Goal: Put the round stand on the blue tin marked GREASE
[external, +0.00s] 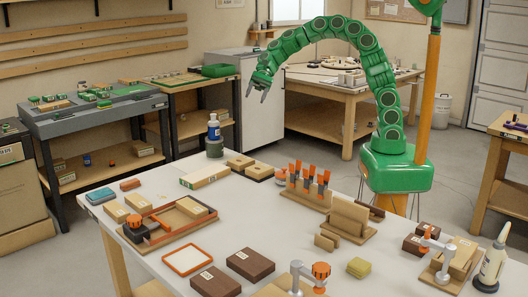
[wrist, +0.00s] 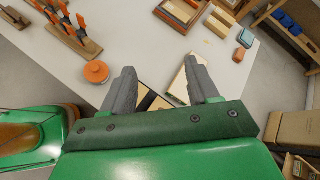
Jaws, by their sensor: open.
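I cannot read GREASE on anything in view. A dark round piece (external: 214,148), perhaps the round stand, is at the far end of the white table, with a blue bottle (external: 128,0) apparently above or behind it.

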